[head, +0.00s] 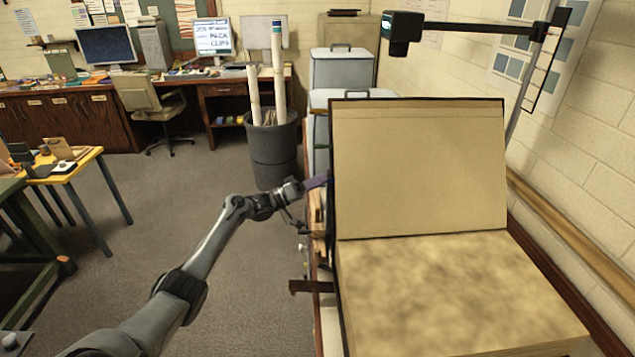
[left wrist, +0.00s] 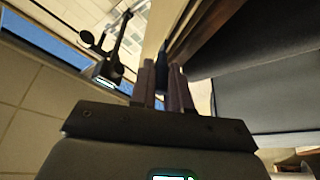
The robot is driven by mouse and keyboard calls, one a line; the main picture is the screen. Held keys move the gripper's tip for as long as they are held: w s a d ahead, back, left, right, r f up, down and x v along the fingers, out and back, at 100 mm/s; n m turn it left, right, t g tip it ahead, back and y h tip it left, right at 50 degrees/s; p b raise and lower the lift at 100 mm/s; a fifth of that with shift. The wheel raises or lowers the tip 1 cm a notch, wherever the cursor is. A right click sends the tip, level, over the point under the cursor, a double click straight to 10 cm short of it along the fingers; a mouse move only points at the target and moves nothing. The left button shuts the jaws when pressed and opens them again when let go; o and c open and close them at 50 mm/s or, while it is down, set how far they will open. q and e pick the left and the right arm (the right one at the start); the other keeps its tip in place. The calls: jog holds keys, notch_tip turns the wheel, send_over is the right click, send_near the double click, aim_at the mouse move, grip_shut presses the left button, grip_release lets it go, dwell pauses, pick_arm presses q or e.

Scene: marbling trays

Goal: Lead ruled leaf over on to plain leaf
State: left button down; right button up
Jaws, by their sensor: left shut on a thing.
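A large tan leaf (head: 420,170) stands steeply upright in the head view, with a dark edge and a faint line across its upper part. I take it for the ruled leaf. Below it lies a flat leaf (head: 455,290) with a blotchy tan face; no ruling shows on it. The two meet along a fold. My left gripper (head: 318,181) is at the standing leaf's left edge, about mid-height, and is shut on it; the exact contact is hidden. In the left wrist view the fingers (left wrist: 163,88) are close together with a thin dark strip between them. My right gripper is out of view.
A lamp-like arm (head: 460,28) reaches in above the standing leaf from the right wall. A grey bin with rolls (head: 274,150) and pale cabinets (head: 342,68) stand behind. A yellow table (head: 65,170) is at left. The floor between is clear.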

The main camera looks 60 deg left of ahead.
pick_arm(q)
jog(key=shift+s+d+r+m+p, duration=0.15)
jog(key=shift+d+r+m+p, duration=0.15)
jog(key=shift+d+m+p, duration=0.1)
jog(key=s+d+m+h+p, duration=0.1)
jog(key=d+r+m+h+p, duration=0.1)
jog(key=d+m, duration=0.1)
jog(key=s+d+r+m+p, duration=0.1)
jog(key=m, duration=0.1)
jog(key=shift+s+d+h, duration=0.35)
jog(key=shift+d+h, duration=0.05)
jog(key=c, duration=1.1)
grip_release()
jog(key=shift+s+a+f, duration=0.1)
jog(key=shift+s, duration=0.05)
